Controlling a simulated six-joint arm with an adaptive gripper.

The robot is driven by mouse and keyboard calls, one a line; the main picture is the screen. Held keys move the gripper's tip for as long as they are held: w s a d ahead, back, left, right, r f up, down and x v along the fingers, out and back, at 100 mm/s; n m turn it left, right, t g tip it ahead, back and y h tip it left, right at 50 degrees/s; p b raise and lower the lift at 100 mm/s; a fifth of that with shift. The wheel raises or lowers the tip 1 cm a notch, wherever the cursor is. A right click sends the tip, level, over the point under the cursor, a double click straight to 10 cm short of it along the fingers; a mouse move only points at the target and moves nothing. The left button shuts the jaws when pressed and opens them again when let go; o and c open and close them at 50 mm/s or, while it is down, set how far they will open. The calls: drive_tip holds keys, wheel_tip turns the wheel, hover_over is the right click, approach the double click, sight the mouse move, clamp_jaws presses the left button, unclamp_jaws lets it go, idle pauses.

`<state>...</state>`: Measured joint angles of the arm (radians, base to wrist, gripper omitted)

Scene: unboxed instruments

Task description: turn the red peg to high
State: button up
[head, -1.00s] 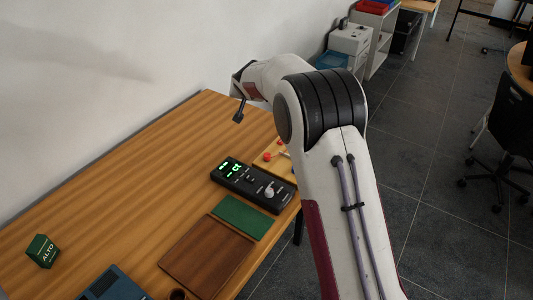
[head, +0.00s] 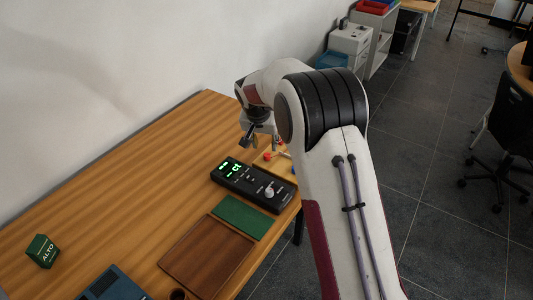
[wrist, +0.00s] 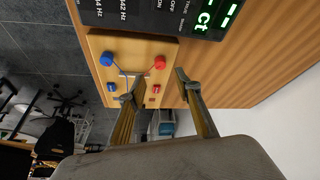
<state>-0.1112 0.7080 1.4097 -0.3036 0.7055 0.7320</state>
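The red peg (wrist: 160,62) stands near one corner of a light wooden board (wrist: 140,46) in the wrist view. A blue peg (wrist: 106,58) stands at the same end of the board. Smaller red (wrist: 155,89) and blue (wrist: 111,87) parts sit beside them. In the head view a red knob (head: 267,156) shows on the board, which my arm partly hides. My gripper (wrist: 160,76) is open, its fingers apart and empty, pointing towards the red peg's end of the board. In the head view my gripper (head: 252,138) hangs above the table beside the board.
A black instrument (head: 251,186) with a green display and a pale knob adjoins the board. A green mat (head: 243,216), a brown tray (head: 206,256) and a green ALTO block (head: 42,251) lie further along the table. The table's back left is clear.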

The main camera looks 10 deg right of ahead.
sight(267, 155)
drive_tip(key=shift+f, duration=0.15)
drive_tip(key=shift+x, duration=3.75)
drive_tip(key=shift+w, duration=0.1)
clamp_jaws()
